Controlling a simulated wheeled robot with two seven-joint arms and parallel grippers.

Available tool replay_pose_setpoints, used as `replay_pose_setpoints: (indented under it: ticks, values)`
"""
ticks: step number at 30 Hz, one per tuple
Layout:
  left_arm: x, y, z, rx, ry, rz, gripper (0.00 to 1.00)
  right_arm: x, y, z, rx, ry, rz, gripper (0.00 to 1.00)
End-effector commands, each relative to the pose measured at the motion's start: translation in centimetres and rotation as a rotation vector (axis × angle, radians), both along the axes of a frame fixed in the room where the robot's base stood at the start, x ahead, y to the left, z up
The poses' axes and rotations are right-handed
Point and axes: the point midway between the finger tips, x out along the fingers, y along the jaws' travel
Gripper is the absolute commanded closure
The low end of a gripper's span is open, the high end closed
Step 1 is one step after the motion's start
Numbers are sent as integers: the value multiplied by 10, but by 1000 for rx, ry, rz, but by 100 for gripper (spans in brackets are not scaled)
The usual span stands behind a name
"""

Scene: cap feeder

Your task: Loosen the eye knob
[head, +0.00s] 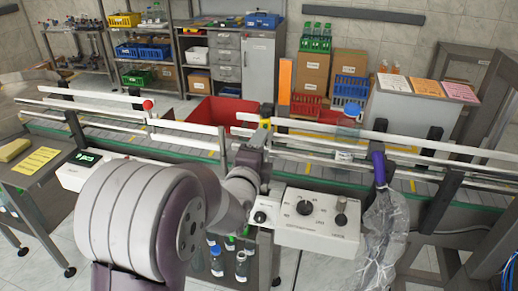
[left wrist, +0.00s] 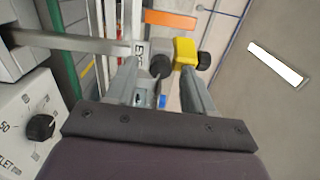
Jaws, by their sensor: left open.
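A yellow block (left wrist: 185,50) on the conveyor rail shows in the left wrist view, and small in the head view (head: 265,123). One black round knob (left wrist: 160,67) appears between my left fingertips. Another black knob (left wrist: 204,61) sticks out at the yellow block's right side. I cannot tell which of the two is the eye knob. My left gripper (left wrist: 158,76) is open, its fingers reaching toward the block; contact is not clear. In the head view my left gripper (head: 258,140) is at the near rail, partly hidden by my own arm. My right gripper is not in view.
A control box (head: 318,220) with black dials stands just right of my left gripper. The conveyor's white guide rails (head: 180,124) run across the scene. A clear plastic bag (head: 383,235) hangs at the right. A blue-capped bottle (head: 350,118) stands on the conveyor.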

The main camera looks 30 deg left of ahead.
Motion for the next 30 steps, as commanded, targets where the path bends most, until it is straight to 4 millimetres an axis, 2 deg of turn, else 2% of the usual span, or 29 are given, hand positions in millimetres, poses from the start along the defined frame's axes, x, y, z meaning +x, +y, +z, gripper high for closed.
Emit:
replay_pose_setpoints:
  ticks: [5, 11, 12, 14, 15, 16, 21, 25, 30]
  values:
    - [-11, -3, 0, 0, 2, 0, 47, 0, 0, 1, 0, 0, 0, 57]
    - [-51, -12, 1, 0, 2, 0, 47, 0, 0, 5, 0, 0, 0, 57]
    - [-62, -15, 7, -1, 5, 0, 47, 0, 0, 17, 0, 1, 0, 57]
    - [-78, -19, 8, -1, 6, 0, 47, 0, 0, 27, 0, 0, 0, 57]
    - [-80, -19, 12, -2, 8, 0, 47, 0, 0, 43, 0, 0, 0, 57]
    - [-83, -20, 13, -1, 7, 0, 47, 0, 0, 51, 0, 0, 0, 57]
    - [-101, -24, 10, -2, 6, 0, 47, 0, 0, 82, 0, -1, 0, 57]
    - [-118, -28, 4, 0, 2, 1, 47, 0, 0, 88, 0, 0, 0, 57]
    - [-124, -30, 0, 0, 0, 0, 47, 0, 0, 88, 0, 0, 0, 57]
